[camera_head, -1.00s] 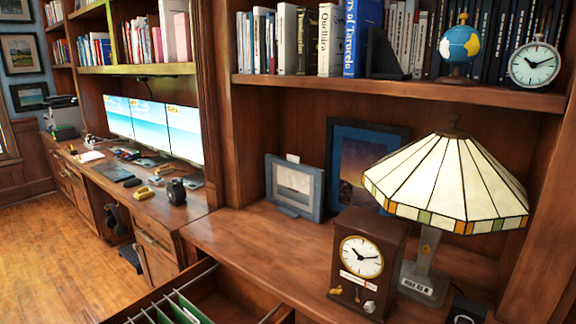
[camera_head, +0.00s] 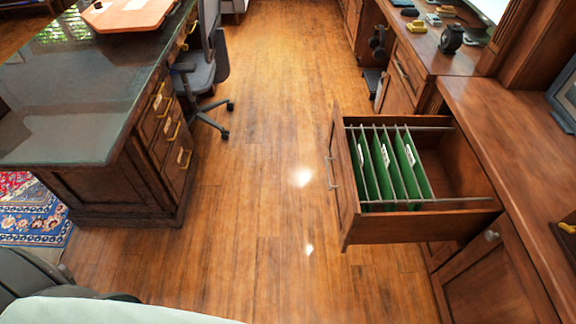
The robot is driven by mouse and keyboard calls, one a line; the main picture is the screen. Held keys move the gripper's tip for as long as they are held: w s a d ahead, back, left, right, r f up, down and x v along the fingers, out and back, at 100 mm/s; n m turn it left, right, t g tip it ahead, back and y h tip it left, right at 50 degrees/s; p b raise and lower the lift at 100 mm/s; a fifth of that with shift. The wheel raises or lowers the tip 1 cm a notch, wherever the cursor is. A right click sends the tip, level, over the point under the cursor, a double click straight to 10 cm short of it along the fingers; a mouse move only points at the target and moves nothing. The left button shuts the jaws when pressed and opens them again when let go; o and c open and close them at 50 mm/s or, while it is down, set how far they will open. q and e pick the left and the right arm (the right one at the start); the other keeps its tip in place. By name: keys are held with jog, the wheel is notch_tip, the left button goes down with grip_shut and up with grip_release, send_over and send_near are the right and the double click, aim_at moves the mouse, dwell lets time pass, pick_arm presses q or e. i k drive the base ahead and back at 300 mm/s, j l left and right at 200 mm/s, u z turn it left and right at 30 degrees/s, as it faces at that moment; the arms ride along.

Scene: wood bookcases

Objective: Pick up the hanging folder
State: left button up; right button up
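Several green hanging folders (camera_head: 399,172) hang upright from metal rails in an open drawer (camera_head: 362,231) on the right of the head view. They sit side by side toward the drawer's front, with white label tabs on some. The back part of the drawer is empty. Neither of my grippers shows in the head view, so nothing is seen touching the folders.
A dark-topped desk (camera_head: 80,110) with drawers stands on the left, with a grey office chair (camera_head: 200,75) beside it. The wooden counter (camera_head: 500,110) runs along the right. The wood floor (camera_head: 265,170) between them is clear.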

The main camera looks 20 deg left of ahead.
aim_at(368, 190)
jog(key=u, duration=0.15)
jog(key=i+j+z, duration=0.1)
jog(key=z, duration=0.8)
jog(key=i+j+z, duration=0.15)
jog(key=j+z, duration=0.2)
jog(key=j, duration=0.35)
jog(key=j+z, duration=0.4)
jog(key=j, duration=0.35)
jog(key=j+z, duration=0.35)
jog(key=j, duration=1.25)
